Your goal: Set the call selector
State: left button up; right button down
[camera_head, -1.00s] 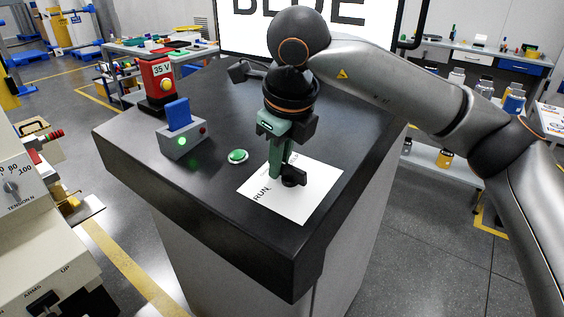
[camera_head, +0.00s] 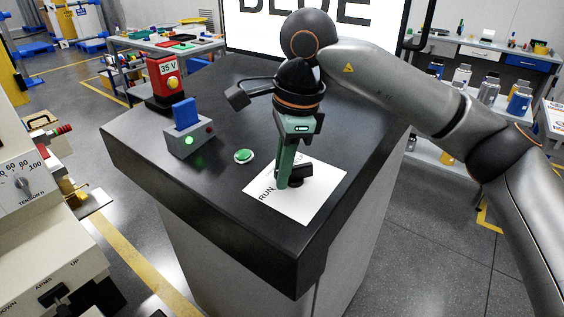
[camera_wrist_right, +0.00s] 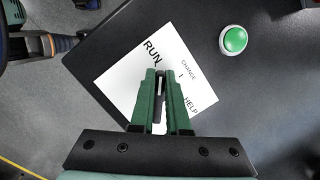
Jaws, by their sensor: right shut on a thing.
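The call selector is a black knob (camera_head: 302,171) on a white label plate (camera_head: 316,199) on the dark pedestal top. The plate (camera_wrist_right: 118,85) reads RUN, CHANGE and HELP in the right wrist view. My right gripper (camera_head: 285,182) points down at the plate, its green fingers shut on the knob. In the right wrist view my right gripper (camera_wrist_right: 161,74) has the knob's dark edge between its fingers, which hide most of it. I cannot tell exactly which label the knob points to. My left gripper is not in view.
A green button (camera_head: 244,156) lies left of the plate. A grey box (camera_head: 189,143) with a blue block and a lit green lamp stands further left, near a red 35 V unit (camera_head: 167,76). A large screen (camera_head: 262,38) reading BLUE stands behind.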

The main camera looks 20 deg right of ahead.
jog(key=shift+s+n, duration=0.15)
jog(key=shift+n, duration=0.85)
jog(key=c, duration=0.9)
grip_release()
notch_tip(320, 180, up, 12)
jog(key=d+p, duration=0.1)
jog(key=shift+s+d+r, duration=0.2)
jog(key=shift+s+d, duration=0.05)
jog(key=shift+s, duration=0.15)
jog(key=shift+s, duration=0.1)
